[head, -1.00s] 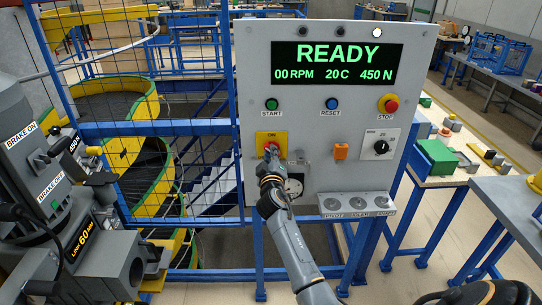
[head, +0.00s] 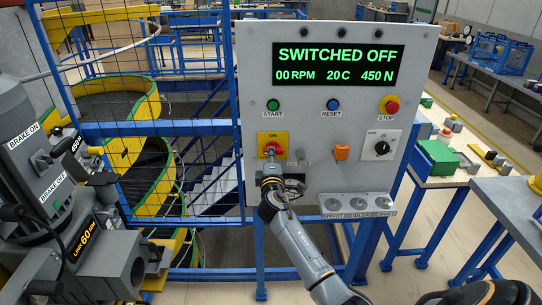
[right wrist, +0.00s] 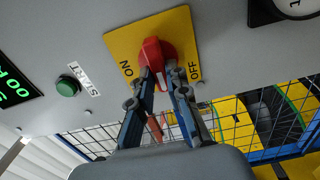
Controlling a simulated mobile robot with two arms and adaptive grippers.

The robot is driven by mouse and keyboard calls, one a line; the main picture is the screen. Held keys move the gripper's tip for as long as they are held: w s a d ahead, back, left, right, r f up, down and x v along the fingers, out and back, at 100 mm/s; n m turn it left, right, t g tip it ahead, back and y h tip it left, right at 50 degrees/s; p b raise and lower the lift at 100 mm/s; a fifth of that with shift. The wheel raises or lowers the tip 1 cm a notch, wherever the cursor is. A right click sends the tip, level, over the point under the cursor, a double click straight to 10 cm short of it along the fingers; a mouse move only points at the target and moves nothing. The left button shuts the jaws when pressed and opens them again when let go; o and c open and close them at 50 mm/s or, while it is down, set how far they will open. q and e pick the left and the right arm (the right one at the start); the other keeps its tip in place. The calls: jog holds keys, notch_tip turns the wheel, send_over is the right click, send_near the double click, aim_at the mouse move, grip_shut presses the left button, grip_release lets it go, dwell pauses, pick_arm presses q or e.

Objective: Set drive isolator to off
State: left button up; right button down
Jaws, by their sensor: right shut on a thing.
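The drive isolator is a red rotary knob (head: 271,149) on a yellow plate (head: 282,137) at the lower left of the grey panel. The display (head: 337,64) reads "SWITCHED OFF", 00 RPM, 20 C, 450 N. My right gripper (head: 273,163) is at the knob, its arm rising from below. In the right wrist view the fingers (right wrist: 167,82) are shut on the red knob (right wrist: 151,52), one on each side of its grip. That view shows ON and OFF printed on the plate (right wrist: 124,36). My left gripper is out of view.
The panel (head: 360,110) also has a green START button (head: 272,104), a blue RESET button (head: 333,104), a red STOP button (head: 390,105) and a black dial (head: 382,147). A blue mesh guard (head: 190,128) stands left. A bench with parts (head: 452,168) stands right.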

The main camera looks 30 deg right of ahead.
jog(key=shift+d+r, duration=0.15)
jog(key=shift+r, duration=0.1)
jog(key=c, duration=1.4)
grip_release()
jog(key=shift+o, duration=0.5)
jog(key=shift+w+f, duration=0.1)
jog(key=shift+f, duration=0.1)
jog(key=v, duration=1.2)
jog(key=shift+d, duration=0.1)
